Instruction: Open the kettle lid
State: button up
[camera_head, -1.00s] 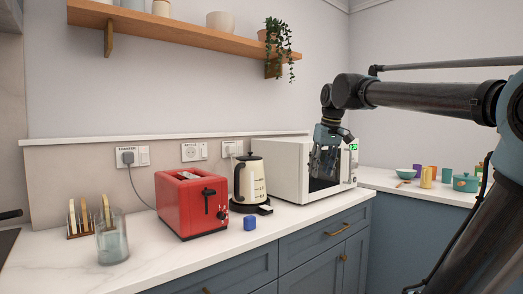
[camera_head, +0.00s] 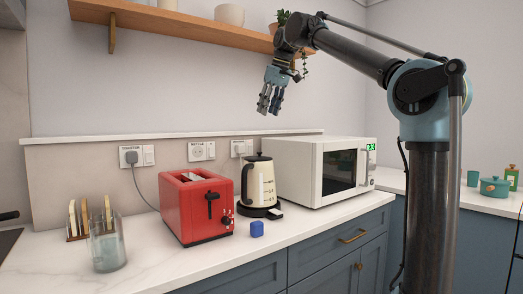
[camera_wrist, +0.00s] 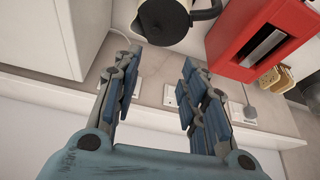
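The kettle (camera_head: 262,184) is cream with a black handle on its left side and a black lid (camera_head: 259,157) that looks shut. It stands upright on its black base on the counter, between the toaster and the microwave. My gripper (camera_head: 270,105) is above the kettle, pointing down, apart from it. In the wrist view my gripper (camera_wrist: 155,88) has its fingers spread with nothing between them. The kettle also shows in the wrist view (camera_wrist: 166,22) at the top edge, partly cut off, with its black handle (camera_wrist: 207,11).
A red toaster (camera_head: 197,207) stands left of the kettle and a white microwave (camera_head: 308,170) right of it. A wooden shelf (camera_head: 180,24) with a plant (camera_head: 283,18) hangs close to my arm. A glass (camera_head: 106,243) stands at left.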

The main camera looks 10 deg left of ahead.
jog(key=x, duration=1.1)
jog(key=d+x, duration=0.1)
jog(key=x, duration=0.5)
jog(key=shift+w, duration=0.3)
